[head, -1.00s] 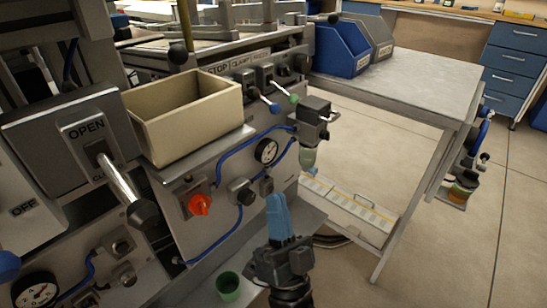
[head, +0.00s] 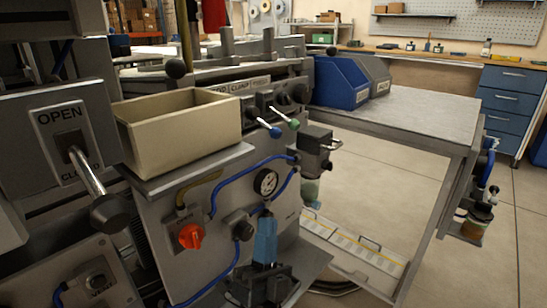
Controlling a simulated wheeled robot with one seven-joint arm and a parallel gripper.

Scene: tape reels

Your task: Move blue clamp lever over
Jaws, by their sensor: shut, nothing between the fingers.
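The blue clamp lever (head: 274,131) is a small blue knob on a thin silver rod. It sticks out below the label strip on the machine's front, with a green-knobbed lever (head: 293,124) just right of it. My gripper (head: 266,222) is at the lower middle, its light-blue fingers together and pointing up, with nothing visible between them. It is below the blue knob and apart from it, in front of the lower panel under the round gauge.
A cream bin (head: 180,130) sits on a ledge left of the levers. A red knob (head: 191,236), a gauge (head: 266,183), blue hoses and a filter unit (head: 314,150) surround my gripper. A grey side table (head: 420,110) holds blue and grey bins.

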